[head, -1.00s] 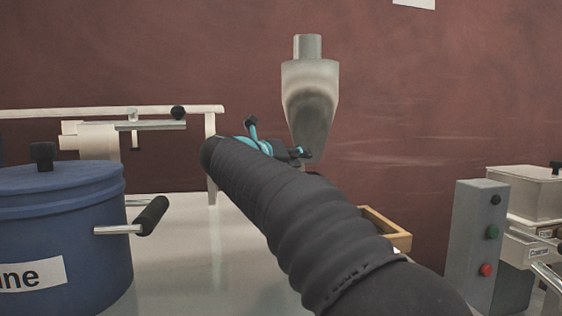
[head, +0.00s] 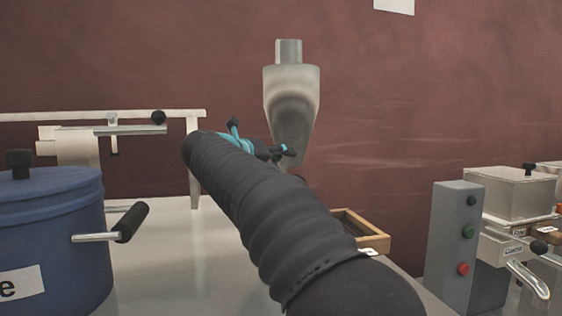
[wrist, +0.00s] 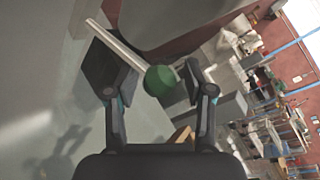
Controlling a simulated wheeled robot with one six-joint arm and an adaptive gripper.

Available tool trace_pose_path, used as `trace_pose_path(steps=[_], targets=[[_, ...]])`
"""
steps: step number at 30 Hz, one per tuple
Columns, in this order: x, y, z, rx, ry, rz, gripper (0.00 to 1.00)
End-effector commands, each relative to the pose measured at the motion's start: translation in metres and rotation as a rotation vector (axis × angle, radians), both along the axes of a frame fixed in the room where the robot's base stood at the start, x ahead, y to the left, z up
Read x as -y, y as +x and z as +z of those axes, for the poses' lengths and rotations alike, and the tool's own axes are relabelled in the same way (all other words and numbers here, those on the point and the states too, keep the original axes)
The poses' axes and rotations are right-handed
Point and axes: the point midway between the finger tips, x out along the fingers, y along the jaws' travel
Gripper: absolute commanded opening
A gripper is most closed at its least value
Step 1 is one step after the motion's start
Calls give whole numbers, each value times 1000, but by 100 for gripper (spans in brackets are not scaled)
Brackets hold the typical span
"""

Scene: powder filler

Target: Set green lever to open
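The green lever shows in the wrist view as a pale rod with a round green knob (wrist: 160,80) at its end. My gripper (wrist: 151,84) is open, with one finger on each side of the knob. The right finger is close to the knob; whether it touches is unclear. A wider gap shows on the left, where the rod passes over the finger. In the head view my arm hides the lever and most of my gripper, near the grey filler funnel (head: 291,100).
A blue lidded pot (head: 50,235) with a black handle stands at left on the pale table (head: 165,235). A wooden tray (head: 372,240) lies right of my arm. A grey control box (head: 452,240) with buttons and metal machines stand at right.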

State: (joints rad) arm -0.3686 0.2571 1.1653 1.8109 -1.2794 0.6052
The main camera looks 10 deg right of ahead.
Motion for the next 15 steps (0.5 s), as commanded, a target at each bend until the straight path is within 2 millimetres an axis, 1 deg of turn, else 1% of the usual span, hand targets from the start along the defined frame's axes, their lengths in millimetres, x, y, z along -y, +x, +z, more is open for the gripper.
trace_pose_path(steps=[1,8,11,15], targets=[[-7,1,15,33,-4,29,56],[-13,-3,17,34,-3,31,56],[-22,-11,19,33,-2,32,56],[-40,-29,21,25,0,26,56]])
